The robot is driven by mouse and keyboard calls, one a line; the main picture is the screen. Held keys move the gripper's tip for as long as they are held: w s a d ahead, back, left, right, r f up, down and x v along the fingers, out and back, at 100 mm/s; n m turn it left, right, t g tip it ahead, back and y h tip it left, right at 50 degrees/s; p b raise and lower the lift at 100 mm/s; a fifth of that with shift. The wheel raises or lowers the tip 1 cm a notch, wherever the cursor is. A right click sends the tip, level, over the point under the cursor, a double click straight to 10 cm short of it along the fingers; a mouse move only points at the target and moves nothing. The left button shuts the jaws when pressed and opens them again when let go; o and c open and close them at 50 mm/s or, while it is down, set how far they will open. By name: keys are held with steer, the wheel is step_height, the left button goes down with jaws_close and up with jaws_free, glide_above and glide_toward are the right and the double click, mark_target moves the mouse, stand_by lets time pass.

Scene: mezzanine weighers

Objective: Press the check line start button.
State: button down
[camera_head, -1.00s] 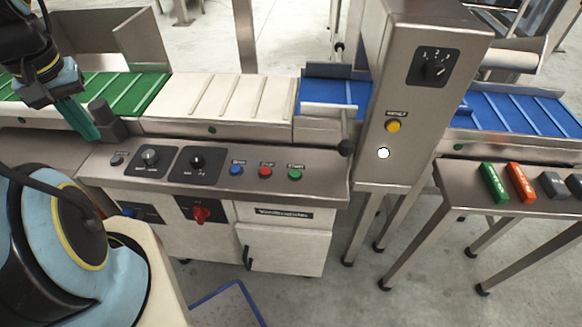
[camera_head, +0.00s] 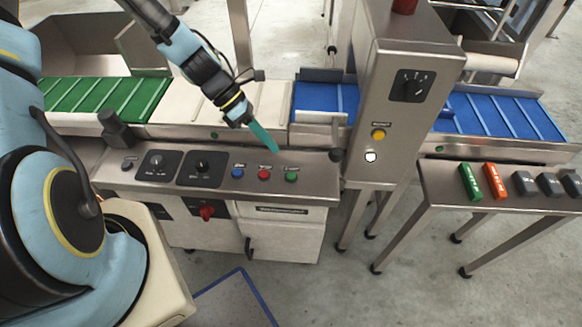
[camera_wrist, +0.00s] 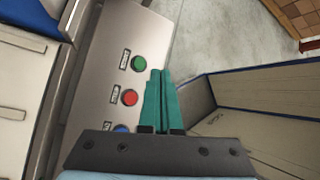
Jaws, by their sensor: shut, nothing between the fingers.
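The green button (camera_head: 291,177) is the rightmost of three round buttons on the steel control panel (camera_head: 318,181); its label looks like START. The red button (camera_head: 264,174) and blue button (camera_head: 237,173) lie to its left. In the wrist view the green button (camera_wrist: 138,62) is unobstructed, with the red button (camera_wrist: 129,97) below it. My gripper (camera_head: 275,150) is shut and empty, its teal fingers pointing down above the panel's back part, near the green and red buttons. In the wrist view the fingertips (camera_wrist: 160,73) appear just right of the green button, apart from it.
Two black dials (camera_head: 156,163) and a dark grey block (camera_head: 115,128) are at the panel's left. A steel tower (camera_head: 392,130) with a yellow button (camera_head: 378,135) stands to the right. A side table (camera_head: 440,184) holds green, orange and grey blocks.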

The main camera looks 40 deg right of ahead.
steer(key=s+d+n, duration=0.1)
steer(key=s+d+g, duration=0.1)
steer(key=d, duration=0.1)
steer(key=shift+s+n+h, duration=0.25)
steer(key=shift+n+h, duration=0.05)
steer(key=shift+n, duration=0.1)
steer(key=shift+f, duration=0.15)
steer(key=b, duration=0.7)
glide_above(287, 175)
step_height(287, 175, down, 7)
steer(key=shift+a+r, duration=0.1)
steer(key=shift+r, duration=0.05)
steer(key=shift+f, duration=0.9)
steer(key=shift+f, duration=0.1)
stand_by(0.5)
steer(key=shift+f, duration=0.3)
